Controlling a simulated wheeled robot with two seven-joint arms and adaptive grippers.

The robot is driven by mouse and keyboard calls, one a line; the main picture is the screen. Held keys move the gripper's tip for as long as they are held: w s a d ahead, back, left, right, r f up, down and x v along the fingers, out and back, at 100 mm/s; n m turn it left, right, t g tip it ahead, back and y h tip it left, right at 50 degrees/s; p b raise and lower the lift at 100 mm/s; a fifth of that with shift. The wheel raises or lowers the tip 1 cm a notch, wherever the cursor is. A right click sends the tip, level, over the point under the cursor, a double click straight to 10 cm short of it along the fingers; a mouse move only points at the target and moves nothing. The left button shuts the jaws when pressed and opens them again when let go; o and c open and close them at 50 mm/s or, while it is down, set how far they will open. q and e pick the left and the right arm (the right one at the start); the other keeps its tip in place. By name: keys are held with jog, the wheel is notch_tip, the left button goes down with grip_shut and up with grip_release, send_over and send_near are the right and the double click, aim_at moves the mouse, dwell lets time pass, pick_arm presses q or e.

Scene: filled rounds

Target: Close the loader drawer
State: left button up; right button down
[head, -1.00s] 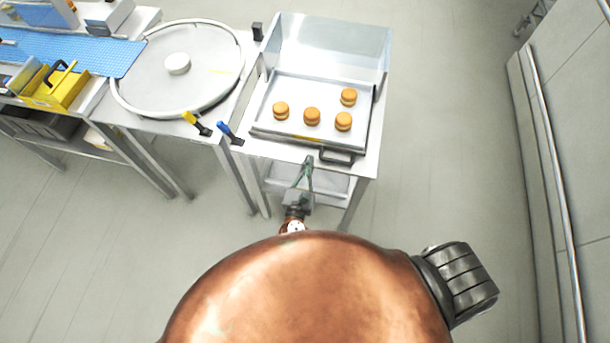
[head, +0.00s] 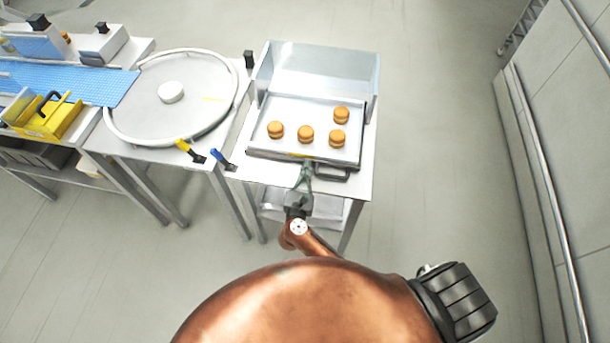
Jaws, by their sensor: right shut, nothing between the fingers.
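The loader drawer (head: 265,145) is a shallow pale metal tray at the front of a clear-walled loader box (head: 318,66). It stands out toward me from the box and holds several round orange-brown filled rounds (head: 306,134). A dark bar handle (head: 332,174) is on its front edge, right of centre. My right gripper (head: 307,165) is shut and empty, with its tips at the drawer's front edge, left of the handle. I cannot tell whether the tips touch the drawer. My left gripper is not in view.
A round turntable (head: 200,117) with a raised rim stands left of the loader, and a blue conveyor belt (head: 110,86) lies beyond it. Yellow and blue levers (head: 217,155) stick out between turntable and loader. The floor to the right is clear up to the wall.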

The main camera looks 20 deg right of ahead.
jog(key=shift+w+d, duration=0.25)
jog(key=shift+w, duration=0.15)
jog(key=shift+s, duration=0.1)
